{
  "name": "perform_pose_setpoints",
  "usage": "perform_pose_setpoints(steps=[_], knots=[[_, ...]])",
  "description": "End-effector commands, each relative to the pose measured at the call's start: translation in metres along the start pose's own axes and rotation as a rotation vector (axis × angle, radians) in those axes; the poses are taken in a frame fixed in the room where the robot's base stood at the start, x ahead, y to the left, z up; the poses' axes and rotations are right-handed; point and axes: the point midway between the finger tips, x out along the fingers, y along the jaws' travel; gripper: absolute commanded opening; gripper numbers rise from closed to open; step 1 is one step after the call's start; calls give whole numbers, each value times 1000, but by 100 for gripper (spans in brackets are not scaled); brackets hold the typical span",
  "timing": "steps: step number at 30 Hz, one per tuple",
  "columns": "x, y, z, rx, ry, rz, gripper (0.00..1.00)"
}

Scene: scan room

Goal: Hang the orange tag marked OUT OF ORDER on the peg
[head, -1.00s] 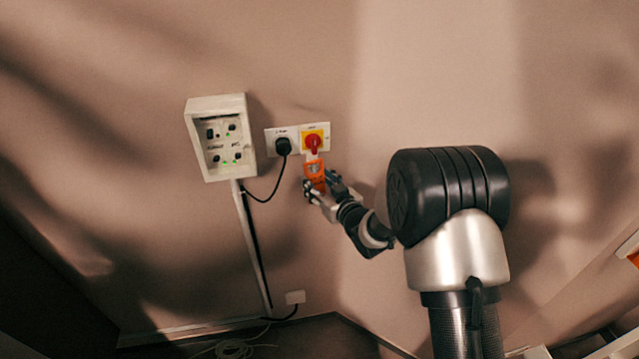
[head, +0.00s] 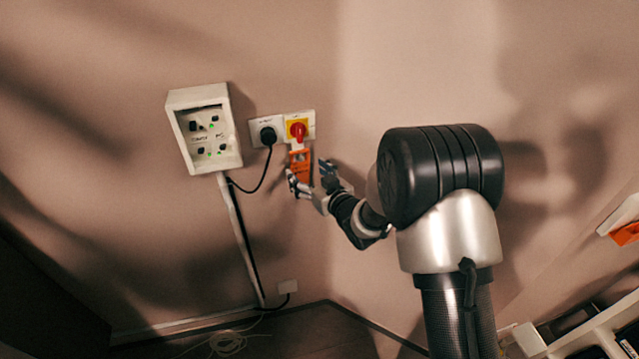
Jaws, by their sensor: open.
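The orange tag (head: 301,164) is upright against the wall, just below the red rotary switch on its yellow plate (head: 298,129). Its lettering is too small to read. I cannot make out the peg; a pale strip shows between the switch and the tag's top. My gripper (head: 311,177) is open, its fingers apart at the tag's lower end, one to the left and one to the right. The fingers look clear of the tag, though contact is hard to judge.
A black plug (head: 268,136) sits in the socket left of the switch, its cable hanging down. A pale control box (head: 204,129) with green lights is farther left. A white holder with an orange piece (head: 626,233) shows at the right edge. A shelf unit (head: 600,335) stands lower right.

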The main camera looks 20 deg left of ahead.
Motion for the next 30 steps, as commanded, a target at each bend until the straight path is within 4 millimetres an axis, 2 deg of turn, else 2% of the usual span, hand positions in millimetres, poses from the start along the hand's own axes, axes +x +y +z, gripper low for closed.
perform_pose_setpoints(steps=[6,12,17,23,26,29,30], knots=[[-48,2,0,1,-2,4,70],[-85,1,0,1,-1,3,70],[-100,1,0,0,0,1,70],[-104,1,0,0,-1,2,70],[-108,9,-8,-10,-19,28,70],[-121,32,-23,-27,-75,98,70],[-131,44,-30,-33,-109,139,70]])
